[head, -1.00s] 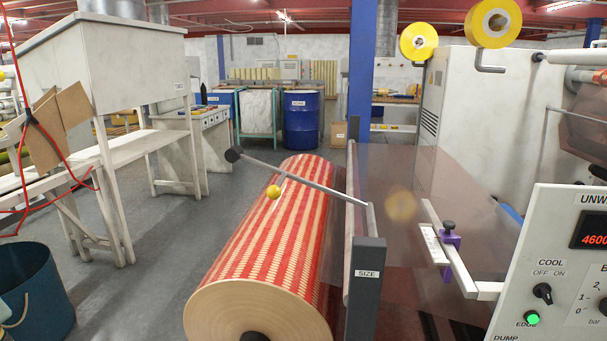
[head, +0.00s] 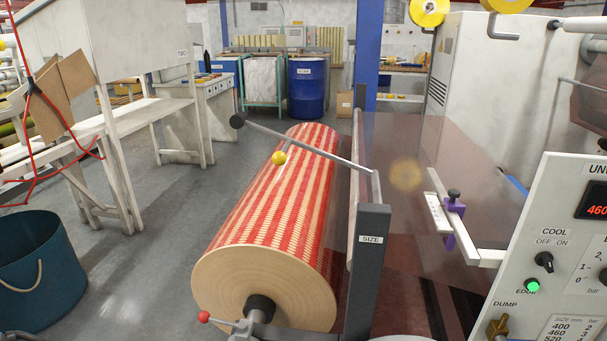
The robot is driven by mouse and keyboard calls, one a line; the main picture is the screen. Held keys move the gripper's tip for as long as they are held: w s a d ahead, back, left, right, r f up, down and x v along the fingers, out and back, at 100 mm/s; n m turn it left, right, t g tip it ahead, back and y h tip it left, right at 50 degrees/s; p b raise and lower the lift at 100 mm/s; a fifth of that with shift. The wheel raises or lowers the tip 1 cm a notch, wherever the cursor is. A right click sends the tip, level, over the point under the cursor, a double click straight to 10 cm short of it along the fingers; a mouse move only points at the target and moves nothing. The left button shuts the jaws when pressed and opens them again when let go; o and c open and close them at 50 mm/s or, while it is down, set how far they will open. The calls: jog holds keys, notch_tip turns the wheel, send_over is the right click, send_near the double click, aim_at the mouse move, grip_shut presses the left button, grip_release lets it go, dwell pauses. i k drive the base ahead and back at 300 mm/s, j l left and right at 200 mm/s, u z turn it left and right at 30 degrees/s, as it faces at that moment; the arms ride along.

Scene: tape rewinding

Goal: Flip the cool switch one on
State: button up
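The cool switch is a black rotary knob (head: 544,262) on the white control panel (head: 525,232) at the right edge of the head view. The word COOL stands above it, with OFF to the left and ON to the right. The knob's pointer appears tilted toward the upper left, on the OFF side, though it is small. My gripper is not in view.
A large red-and-cream striped roll (head: 275,215) fills the middle, beside the grey post marked SIZE (head: 368,270). A lit green EDGE button (head: 532,286) sits below the knob. A blue bucket (head: 40,280) stands at left. Grey floor (head: 150,270) is clear between them.

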aim_at(545, 259)
jog(key=l+z, duration=0.15)
jog(key=z, duration=1.1)
